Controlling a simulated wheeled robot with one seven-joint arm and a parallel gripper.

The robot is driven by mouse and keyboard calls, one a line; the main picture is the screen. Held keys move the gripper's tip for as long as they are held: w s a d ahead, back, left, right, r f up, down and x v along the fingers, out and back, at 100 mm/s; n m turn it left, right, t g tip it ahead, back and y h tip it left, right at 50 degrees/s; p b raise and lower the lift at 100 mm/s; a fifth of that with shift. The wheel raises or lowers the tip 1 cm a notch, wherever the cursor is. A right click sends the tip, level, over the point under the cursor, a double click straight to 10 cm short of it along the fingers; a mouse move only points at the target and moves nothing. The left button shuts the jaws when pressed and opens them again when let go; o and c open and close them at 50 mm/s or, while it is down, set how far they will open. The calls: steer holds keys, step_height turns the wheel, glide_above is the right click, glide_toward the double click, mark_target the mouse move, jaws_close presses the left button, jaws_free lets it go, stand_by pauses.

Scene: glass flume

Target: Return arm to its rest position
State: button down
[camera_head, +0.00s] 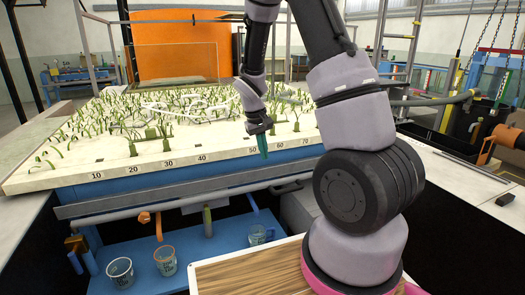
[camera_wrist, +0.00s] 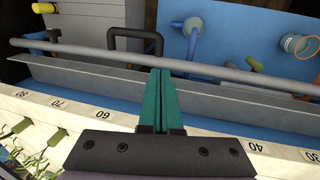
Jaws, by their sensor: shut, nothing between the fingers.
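My arm reaches up from the right of the head view, bends over at the top and hangs down in front of the flume bed (camera_head: 100,180). In the wrist view the shut fingers (camera_wrist: 160,95) lie across the bed's numbered edge strip (camera_wrist: 85,112), between the 60 and 40 marks. They point toward the grey rail (camera_wrist: 190,70). I cannot tell if they touch anything.
Green plant stems (camera_head: 190,120) stand thickly on the bed. A grey rail (camera_head: 180,199) runs along its front. Below, a blue shelf (camera_head: 200,250) holds cups (camera_head: 165,261). A wooden board (camera_head: 240,277) lies beside my arm's base. A small black object (camera_head: 505,200) lies at right.

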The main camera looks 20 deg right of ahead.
steer(key=s+a+r+m+t+y, duration=0.2)
steer(key=s+r+t, duration=0.1)
steer(key=s+r, duration=0.7)
steer(key=s+a+r+m+t+y, duration=0.2)
steer(key=s+r+t, duration=0.2)
steer(key=s+r, duration=0.7)
step_height(320, 180, up, 8)
steer(key=shift+s+r+m, duration=0.15)
steer(key=shift+s+m, duration=0.15)
stand_by(1.4)
